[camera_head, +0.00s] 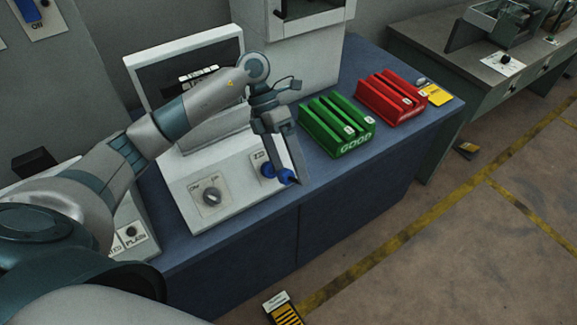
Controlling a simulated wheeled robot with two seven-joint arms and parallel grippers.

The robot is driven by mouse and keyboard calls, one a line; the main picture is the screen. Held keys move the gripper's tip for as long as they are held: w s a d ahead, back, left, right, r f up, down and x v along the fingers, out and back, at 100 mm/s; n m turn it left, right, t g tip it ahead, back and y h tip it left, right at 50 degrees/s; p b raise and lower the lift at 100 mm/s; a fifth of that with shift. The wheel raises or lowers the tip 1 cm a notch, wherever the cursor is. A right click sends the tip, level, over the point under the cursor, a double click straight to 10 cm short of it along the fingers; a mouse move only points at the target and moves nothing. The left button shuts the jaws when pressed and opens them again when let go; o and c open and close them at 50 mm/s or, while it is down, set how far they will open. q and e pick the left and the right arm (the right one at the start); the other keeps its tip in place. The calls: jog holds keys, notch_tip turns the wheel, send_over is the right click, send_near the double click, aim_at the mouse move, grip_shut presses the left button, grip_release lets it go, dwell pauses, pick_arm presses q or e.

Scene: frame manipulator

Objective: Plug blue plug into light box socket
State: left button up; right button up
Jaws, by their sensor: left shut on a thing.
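My left gripper (287,179) reaches down over the front right of the white light box (185,190). It is shut on the blue plug (287,176), which shows between the fingertips. A blue round part (267,170) shows just left of the plug, on the small labelled plate at the right of the sloped front panel. The fingers partly cover this spot, so the socket is not clearly visible and I cannot tell whether the plug is in it. A dial (211,196) sits on the panel's left. My right gripper is out of view.
A green rack (337,127) marked GOOD and a red rack (390,97) stand right of the gripper on the blue bench (345,185). A yellow card (437,95) lies at the bench's right end. A screen (187,65) stands behind. A striped object (283,309) lies on the floor.

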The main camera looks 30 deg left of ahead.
aim_at(284, 170)
pick_arm(q)
jog(key=shift+w+a+f+b, duration=0.35)
jog(key=shift+a+f+b, duration=0.15)
jog(key=shift+a+f, duration=0.1)
jog(key=shift+w+a+f+b, duration=0.35)
jog(key=shift+a+f+b, duration=0.15)
jog(key=shift+a, duration=0.1)
jog(key=shift+w+a+f+b, duration=0.4)
jog(key=shift+a+f, duration=0.15)
jog(key=shift+a, duration=0.15)
jog(key=shift+b, duration=0.75)
dwell(1.4)
